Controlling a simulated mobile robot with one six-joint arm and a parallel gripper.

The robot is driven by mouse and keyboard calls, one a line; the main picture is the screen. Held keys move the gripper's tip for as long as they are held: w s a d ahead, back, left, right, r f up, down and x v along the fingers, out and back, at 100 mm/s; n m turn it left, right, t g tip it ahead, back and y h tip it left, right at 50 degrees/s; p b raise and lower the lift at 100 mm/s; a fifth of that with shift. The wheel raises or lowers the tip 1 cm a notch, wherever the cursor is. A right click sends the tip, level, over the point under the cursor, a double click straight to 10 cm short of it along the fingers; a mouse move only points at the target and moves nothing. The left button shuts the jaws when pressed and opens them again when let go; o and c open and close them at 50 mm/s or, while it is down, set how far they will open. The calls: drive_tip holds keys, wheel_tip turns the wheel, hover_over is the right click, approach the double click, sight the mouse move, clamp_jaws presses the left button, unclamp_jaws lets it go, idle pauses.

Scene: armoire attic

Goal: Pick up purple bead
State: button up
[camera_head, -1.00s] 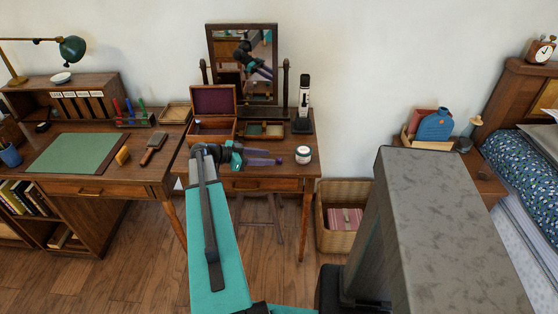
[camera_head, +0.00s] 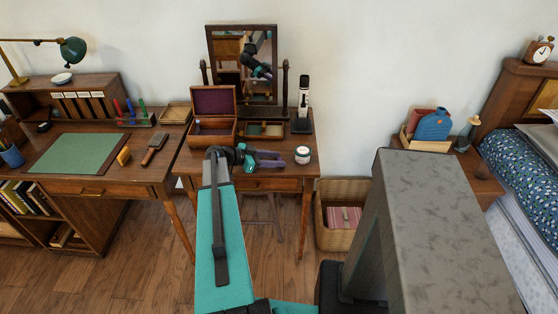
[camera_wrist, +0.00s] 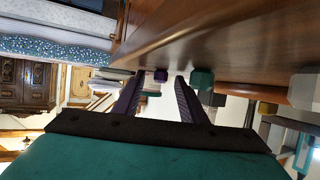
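My gripper (camera_head: 281,159) is low over the dressing table (camera_head: 245,183), with its purple fingers pointing right, left of the white jar (camera_head: 302,155). In the wrist view my gripper (camera_wrist: 160,80) is open, with a clear gap between the fingers. The small purple bead (camera_wrist: 160,75) shows in that gap at fingertip level in the picture. I see no finger pressed on it, but cannot tell if it lies between the tips or just beyond. A teal bead (camera_wrist: 202,78) is right of the fingers. I cannot make out either bead in the head view.
An open wooden box (camera_head: 213,128), a small tray (camera_head: 262,130) and a mirror (camera_head: 243,65) stand at the table's back. A black and white upright object (camera_head: 303,105) is behind the jar. A wicker basket (camera_head: 343,230) stands on the floor at right.

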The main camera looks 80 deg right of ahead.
idle(0.3)
clamp_jaws()
drive_tip(key=shift+r, duration=0.15)
idle(0.3)
drive_tip(key=shift+r+b, duration=0.7)
drive_tip(key=shift+r, duration=0.6)
drive_tip(key=shift+a+r, duration=0.3)
drive_tip(key=s+a+r+b, duration=0.1)
drive_tip(key=s+a, duration=0.1)
drive_tip(key=a, duration=1.1)
drive_tip(key=shift+r, duration=0.35)
